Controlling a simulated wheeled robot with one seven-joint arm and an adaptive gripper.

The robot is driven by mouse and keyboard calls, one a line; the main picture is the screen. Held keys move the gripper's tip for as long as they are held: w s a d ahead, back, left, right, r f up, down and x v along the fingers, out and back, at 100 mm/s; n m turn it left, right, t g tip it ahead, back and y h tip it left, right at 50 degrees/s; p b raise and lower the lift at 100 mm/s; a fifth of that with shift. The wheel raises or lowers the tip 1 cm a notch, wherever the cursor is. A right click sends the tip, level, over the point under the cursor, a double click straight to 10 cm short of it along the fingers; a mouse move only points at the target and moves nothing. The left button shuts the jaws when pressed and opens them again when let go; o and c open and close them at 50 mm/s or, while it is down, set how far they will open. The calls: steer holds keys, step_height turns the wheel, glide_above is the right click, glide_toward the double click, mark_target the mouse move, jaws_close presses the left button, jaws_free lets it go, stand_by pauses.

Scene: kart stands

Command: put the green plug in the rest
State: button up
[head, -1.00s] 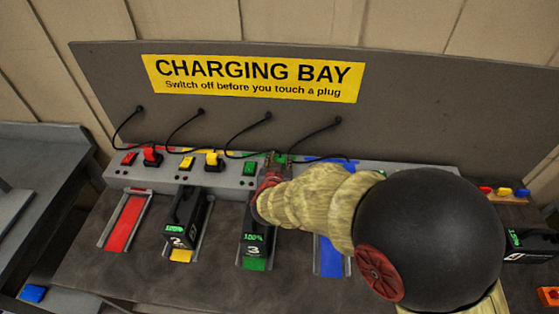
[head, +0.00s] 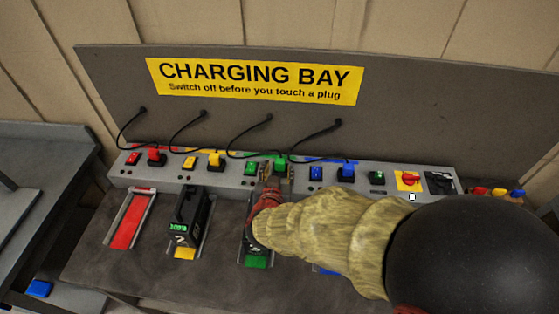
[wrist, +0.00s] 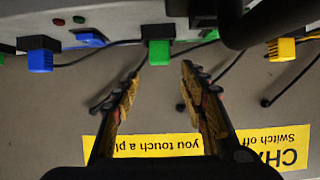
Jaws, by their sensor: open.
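The green plug (head: 281,165) sits upright at the back of the grey charger box, with a black cable from the backboard. It also shows in the wrist view (wrist: 158,52), top centre. My gripper (head: 275,178) is open, close in front of the green plug. In the wrist view its two fingertips (wrist: 161,72) are spread, one to each side of the plug's line, and the plug is just beyond them, not clasped. I cannot tell for sure which part is the rest; a black fitting (head: 439,183) stands at the box's right end.
Red (head: 154,157), yellow (head: 215,161) and blue (head: 346,172) plugs stand along the same box (head: 230,180), with coloured switches between them. A red knob (head: 409,180) is on a yellow plate. Battery 2 (head: 187,218) stands in the yellow bay. My arm partly covers battery 3 (head: 253,243).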

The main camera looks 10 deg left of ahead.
steer(key=p+v, duration=0.1)
steer(key=v, duration=0.3)
steer(key=d+r+g+y, duration=0.35)
steer(key=d+r, duration=0.25)
steer(key=r, duration=0.6)
steer(key=s+d+r+g+h, duration=0.2)
steer(key=s+d+g+h, duration=0.1)
steer(key=s+d, duration=1.6)
steer(key=d+h, duration=0.1)
steer(key=d, duration=0.2)
steer(key=shift+r+m+g, duration=0.2)
steer(key=shift+m+g, duration=0.1)
steer(key=shift+g, duration=0.05)
